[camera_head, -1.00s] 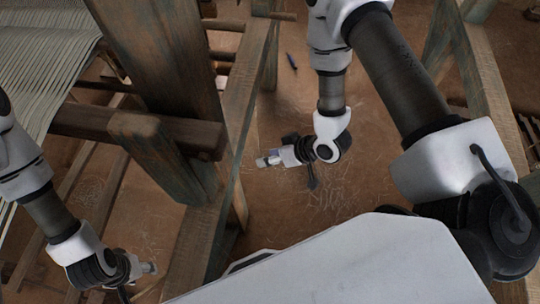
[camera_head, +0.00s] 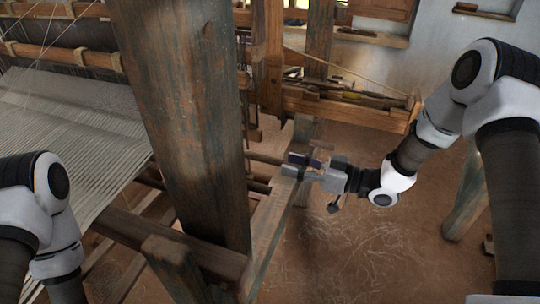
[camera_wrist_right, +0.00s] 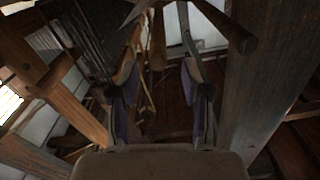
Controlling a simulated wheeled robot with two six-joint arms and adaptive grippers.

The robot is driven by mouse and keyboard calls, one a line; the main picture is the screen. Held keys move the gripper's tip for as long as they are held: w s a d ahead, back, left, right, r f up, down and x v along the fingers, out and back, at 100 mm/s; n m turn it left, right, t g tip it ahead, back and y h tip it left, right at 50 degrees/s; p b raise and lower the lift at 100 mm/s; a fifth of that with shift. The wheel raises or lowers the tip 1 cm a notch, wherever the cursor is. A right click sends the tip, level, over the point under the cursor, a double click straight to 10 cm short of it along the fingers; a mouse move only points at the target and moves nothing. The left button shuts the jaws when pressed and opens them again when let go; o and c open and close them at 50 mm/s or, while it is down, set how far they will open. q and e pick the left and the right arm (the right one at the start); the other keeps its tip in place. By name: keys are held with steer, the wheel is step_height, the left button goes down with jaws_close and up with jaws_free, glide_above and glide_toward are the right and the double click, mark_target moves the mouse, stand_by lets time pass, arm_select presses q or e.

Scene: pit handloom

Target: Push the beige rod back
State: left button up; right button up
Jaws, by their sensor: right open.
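A brown-beige round rod (camera_head: 263,158) sticks out of the loom's side and points toward my right gripper. I cannot tell for sure that it is the task's rod. My right gripper (camera_head: 300,165) is beside the loom's post, with its fingers pointing left near the rod's end; contact cannot be told. The right wrist view shows the gripper (camera_wrist_right: 160,100) open, its purple-padded fingers apart with nothing held between them. Two rod ends show beyond the fingers there, one in the middle (camera_wrist_right: 157,40) and one at right (camera_wrist_right: 228,27). My left gripper is out of view.
A thick wooden post (camera_head: 185,120) stands left of my right gripper. Pale warp threads (camera_head: 65,140) stretch at the left. A wooden bench-like beam (camera_head: 345,110) lies behind the gripper. Bare brown floor (camera_head: 350,260) is free at the lower right.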

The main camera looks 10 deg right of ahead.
mark_target(267, 159)
steer(key=x, duration=0.3)
steer(key=p+x, duration=0.1)
steer(key=x, duration=0.2)
steer(key=shift+w+d+f, duration=0.1)
steer(key=shift+d+f, duration=0.05)
steer(key=shift+f, duration=0.05)
steer(key=shift+w+a+p, duration=0.3)
steer(key=shift+a, duration=0.1)
steer(key=shift+s+a, duration=0.1)
jaws_close()
steer(key=s+a, duration=0.2)
steer(key=s, duration=0.1)
steer(key=shift+s+a+f, duration=0.15)
steer(key=shift+s+a, duration=0.15)
jaws_free()
steer(key=shift+s, duration=0.1)
